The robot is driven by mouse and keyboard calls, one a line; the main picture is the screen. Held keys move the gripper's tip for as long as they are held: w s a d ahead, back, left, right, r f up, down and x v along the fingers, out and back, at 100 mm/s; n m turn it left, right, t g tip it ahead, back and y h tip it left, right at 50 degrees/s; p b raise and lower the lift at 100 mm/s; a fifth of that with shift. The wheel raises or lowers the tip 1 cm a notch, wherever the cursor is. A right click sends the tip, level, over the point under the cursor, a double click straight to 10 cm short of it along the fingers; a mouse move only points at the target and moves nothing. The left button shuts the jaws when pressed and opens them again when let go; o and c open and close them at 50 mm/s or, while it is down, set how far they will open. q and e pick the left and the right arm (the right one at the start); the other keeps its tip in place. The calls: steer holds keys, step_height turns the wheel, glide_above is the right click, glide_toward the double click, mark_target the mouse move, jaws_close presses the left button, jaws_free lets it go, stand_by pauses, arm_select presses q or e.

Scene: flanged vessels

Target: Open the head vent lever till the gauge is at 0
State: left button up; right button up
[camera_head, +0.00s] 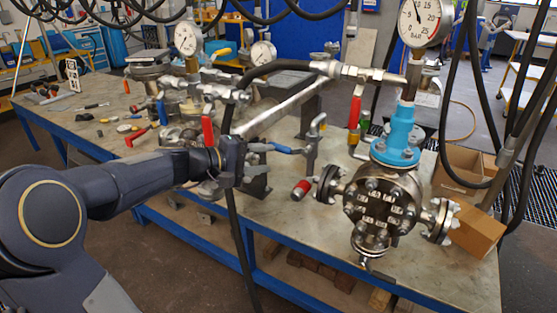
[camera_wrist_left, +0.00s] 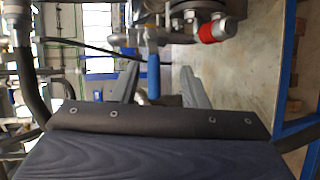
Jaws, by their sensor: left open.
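A flanged steel vessel (camera_head: 384,205) with a blue neck (camera_head: 397,138) stands at the right of the bench. A round pressure gauge (camera_head: 425,20) marked bar tops it; its needle points up and slightly left, clearly off the low end. A blue lever (camera_head: 284,149) sticks out left of the vessel; a red lever (camera_head: 354,112) hangs from the valve above. No label shows which is the head vent lever. My left gripper (camera_head: 262,160) is open beside the blue lever's left end. In the wrist view, the blue lever (camera_wrist_left: 154,76) shows between the open fingers (camera_wrist_left: 160,90), apparently untouched.
A red-capped side fitting (camera_head: 302,189) sits below and right of my gripper; it also shows in the wrist view (camera_wrist_left: 214,31). Other valves, gauges and a red lever (camera_head: 208,130) stand behind my wrist. A black hose (camera_head: 236,225) hangs close by. Cardboard boxes (camera_head: 475,230) are at right.

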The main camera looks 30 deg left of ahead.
mark_target(278, 148)
arm_select(q)
steer(key=shift+n+t, duration=0.7)
steer(key=shift+n, duration=0.1)
steer(key=w, duration=0.3)
steer(key=w+f, duration=0.1)
steer(key=w, duration=0.2)
steer(key=w+p, duration=0.1)
steer(key=w, duration=0.1)
steer(key=shift+w+f, duration=0.25)
steer(key=shift+w, duration=0.15)
jaws_close()
